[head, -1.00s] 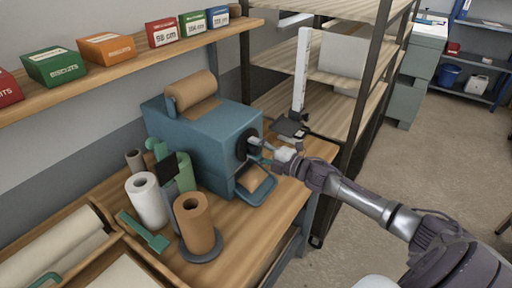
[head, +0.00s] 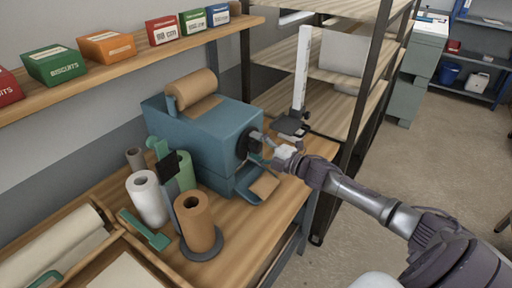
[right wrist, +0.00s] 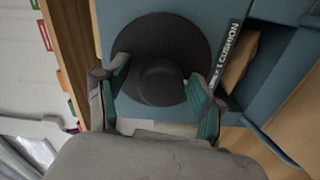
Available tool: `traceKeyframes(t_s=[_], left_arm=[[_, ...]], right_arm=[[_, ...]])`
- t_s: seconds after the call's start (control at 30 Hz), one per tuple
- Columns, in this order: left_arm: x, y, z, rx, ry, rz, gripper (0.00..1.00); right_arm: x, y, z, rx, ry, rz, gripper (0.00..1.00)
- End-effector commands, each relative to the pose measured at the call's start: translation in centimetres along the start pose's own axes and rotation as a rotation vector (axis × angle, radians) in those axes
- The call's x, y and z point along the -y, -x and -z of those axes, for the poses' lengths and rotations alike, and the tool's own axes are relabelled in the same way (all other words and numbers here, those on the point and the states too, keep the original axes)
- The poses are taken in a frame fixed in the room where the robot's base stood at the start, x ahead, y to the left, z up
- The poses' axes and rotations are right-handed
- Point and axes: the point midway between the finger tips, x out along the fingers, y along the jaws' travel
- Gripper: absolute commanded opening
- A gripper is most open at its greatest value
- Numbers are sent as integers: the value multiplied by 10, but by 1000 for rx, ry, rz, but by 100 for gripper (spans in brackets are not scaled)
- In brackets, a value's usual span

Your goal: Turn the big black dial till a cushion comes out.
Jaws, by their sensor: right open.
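The big black dial (head: 243,145) is on the end face of the blue machine (head: 205,135). It fills the upper middle of the right wrist view (right wrist: 160,35), with a raised hub. My right gripper (head: 263,143) is at the dial. In the right wrist view its open fingers (right wrist: 158,80) stand on either side of the hub; I cannot tell whether they touch it. A brown paper cushion (head: 264,186) lies in the blue tray (head: 247,194) below the dial; part of it shows beside the "1 CUSHION" label (right wrist: 228,55). My left gripper is not in view.
Paper rolls, one white (head: 148,198) and one brown (head: 194,222), stand in front of the machine. A wall shelf (head: 130,62) carries several boxes. A post with a black plate (head: 292,126) stands behind my right gripper. The bench is clear right of the tray.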

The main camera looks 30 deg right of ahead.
Motion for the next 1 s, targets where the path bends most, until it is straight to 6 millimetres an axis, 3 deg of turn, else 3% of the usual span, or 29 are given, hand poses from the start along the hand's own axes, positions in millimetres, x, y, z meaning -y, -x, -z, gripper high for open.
traceKeyframes(t_s=[0.27,0.8,1.0], left_arm=[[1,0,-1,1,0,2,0],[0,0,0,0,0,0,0],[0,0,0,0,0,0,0]], right_arm=[[2,8,0,1,-1,3,68],[2,95,0,1,-1,5,68],[2,114,0,0,-1,3,68]])
